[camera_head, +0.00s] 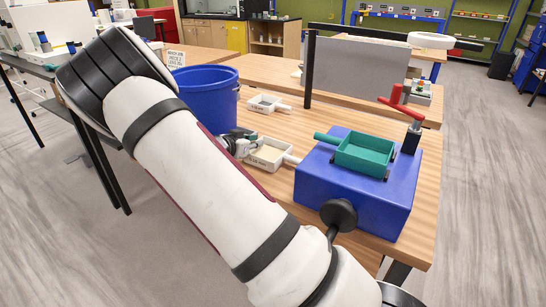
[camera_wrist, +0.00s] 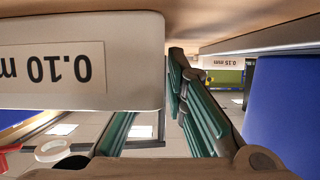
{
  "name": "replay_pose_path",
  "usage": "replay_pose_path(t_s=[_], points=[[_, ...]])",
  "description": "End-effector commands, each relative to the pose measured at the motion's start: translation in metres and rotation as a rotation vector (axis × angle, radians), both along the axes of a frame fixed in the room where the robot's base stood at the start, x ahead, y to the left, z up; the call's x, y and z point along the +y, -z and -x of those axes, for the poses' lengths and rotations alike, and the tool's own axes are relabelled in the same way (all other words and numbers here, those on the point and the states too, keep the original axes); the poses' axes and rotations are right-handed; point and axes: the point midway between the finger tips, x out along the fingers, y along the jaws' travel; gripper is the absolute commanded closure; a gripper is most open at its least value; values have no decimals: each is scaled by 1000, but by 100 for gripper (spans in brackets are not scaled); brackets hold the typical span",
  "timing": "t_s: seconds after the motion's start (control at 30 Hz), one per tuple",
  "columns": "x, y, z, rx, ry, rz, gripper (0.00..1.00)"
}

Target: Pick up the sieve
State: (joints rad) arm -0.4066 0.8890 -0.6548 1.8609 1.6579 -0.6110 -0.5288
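A white sieve with a pale mesh (camera_head: 268,155) sits on the wooden table, its handle pointing right. In the wrist view its wall, labelled 0.10 (camera_wrist: 60,75), fills the upper left, upside down. My gripper (camera_head: 242,146) is low at this sieve's left side; my arm hides part of it. In the wrist view its two green-padded fingers stand apart with a gap between them. The left finger passes behind the sieve's wall, so its tip is hidden. I cannot tell whether either finger touches the sieve. A second white sieve (camera_head: 266,103), labelled 0.15 (camera_wrist: 230,63), stands farther back.
A blue bucket (camera_head: 205,98) stands left of the sieves and shows at the wrist view's right (camera_wrist: 285,110). A grey panel (camera_head: 355,75) stands behind.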

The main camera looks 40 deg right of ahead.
Motion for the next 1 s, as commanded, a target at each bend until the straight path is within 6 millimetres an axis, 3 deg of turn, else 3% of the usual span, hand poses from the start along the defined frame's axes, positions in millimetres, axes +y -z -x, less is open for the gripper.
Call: replay_pose_path(t_s=[0.47,1.0], points=[[0,-3,0,-1,0,0,100],[0,-90,0,-2,1,-1,100]])
